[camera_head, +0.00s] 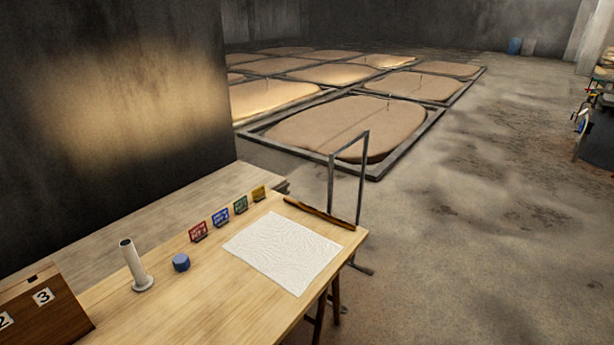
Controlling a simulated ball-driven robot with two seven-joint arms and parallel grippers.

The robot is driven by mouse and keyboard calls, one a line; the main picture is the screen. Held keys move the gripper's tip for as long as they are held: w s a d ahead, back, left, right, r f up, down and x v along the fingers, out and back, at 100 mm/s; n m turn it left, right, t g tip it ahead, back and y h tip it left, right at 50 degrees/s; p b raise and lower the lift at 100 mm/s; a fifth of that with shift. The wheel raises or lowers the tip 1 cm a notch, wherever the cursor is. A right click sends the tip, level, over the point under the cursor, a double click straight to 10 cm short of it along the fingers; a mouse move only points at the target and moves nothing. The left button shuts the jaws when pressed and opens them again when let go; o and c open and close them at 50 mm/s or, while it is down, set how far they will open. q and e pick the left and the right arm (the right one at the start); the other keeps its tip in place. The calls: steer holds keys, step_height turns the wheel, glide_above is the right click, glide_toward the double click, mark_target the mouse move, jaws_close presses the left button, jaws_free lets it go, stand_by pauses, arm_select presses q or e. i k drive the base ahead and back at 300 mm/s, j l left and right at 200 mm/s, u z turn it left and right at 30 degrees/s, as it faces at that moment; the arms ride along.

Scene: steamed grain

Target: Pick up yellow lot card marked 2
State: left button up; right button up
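A small yellow card (259,193) stands upright in a holder near the far edge of the wooden table (200,302). It is the farthest of a row of cards, and its marking is too small to read. Beside it in the row stand a green card (240,205), a blue card (220,217) and a red card (198,231). Neither of my grippers is in view.
A white cloth (283,251) lies flat on the table, with a dark stick (319,212) along the far end. A white tube (134,266), a blue cylinder (181,262) and a numbered wooden box (40,314) stand at the left. Grain beds (340,128) lie beyond.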

mark_target(258, 194)
steer(key=i+l+z, duration=0.55)
steer(key=i, duration=0.35)
steer(key=i+l+z, duration=0.3)
steer(key=i, duration=0.15)
steer(key=i+z, duration=0.3)
steer(key=i, duration=0.2)
steer(key=i+u, duration=0.2)
steer(key=i, duration=0.2)
steer(key=i+l+u, duration=0.2)
steer(key=i, duration=0.2)
steer(key=i+l+u, duration=0.2)
steer(key=i, duration=0.2)
